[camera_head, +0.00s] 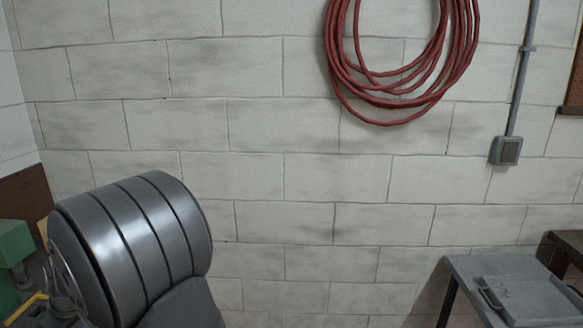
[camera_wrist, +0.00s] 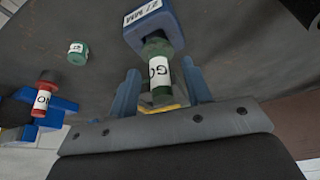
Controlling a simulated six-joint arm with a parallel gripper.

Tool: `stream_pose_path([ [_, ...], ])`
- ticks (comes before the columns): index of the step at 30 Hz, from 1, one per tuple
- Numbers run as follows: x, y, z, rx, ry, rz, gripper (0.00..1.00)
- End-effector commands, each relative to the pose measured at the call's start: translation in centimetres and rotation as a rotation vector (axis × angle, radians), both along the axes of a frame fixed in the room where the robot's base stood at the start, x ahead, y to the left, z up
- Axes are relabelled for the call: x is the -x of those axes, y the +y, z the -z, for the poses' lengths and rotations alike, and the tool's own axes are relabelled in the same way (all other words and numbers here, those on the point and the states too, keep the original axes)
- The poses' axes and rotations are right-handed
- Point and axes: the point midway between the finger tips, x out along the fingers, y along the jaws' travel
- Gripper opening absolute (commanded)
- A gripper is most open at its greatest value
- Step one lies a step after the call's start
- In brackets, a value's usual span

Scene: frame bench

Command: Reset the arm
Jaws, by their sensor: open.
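My gripper (camera_wrist: 160,67) shows in the wrist view as two blue fingers on a grey bar. The fingers are apart and the jaws are open. A green cylinder (camera_wrist: 160,79) with a white label reading "GO" appears between the fingers, with gaps on both sides. Its far end meets a blue block (camera_wrist: 151,25) with a white label marked "MM". Whether the cylinder is fixed in that block I cannot tell. The gripper's fingers do not show in the head view.
In the wrist view, a small green labelled piece (camera_wrist: 78,52) lies on the dark surface (camera_wrist: 105,30), and a red-and-black labelled piece (camera_wrist: 42,101) is by a blue holder (camera_wrist: 64,104). In the head view, a red hose (camera_head: 402,95) hangs on the wall above a grey bench (camera_head: 468,268).

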Motion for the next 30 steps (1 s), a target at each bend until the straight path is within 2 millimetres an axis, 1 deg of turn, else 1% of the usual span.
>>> stream_pose_path([
  [25, 1.0, -6.2, -15.3, -0.004, -0.004, 0.0, 0.45],
  [26, 1.0, -6.0, -14.7, 0.001, 0.0, 0.0, 0.45],
  [27, 1.0, -5.6, -13.5, 0.005, 0.003, -0.001, 0.45],
  [30, 0.9, -4.8, -11.6, 0.004, 0.002, -0.001, 0.45],
])
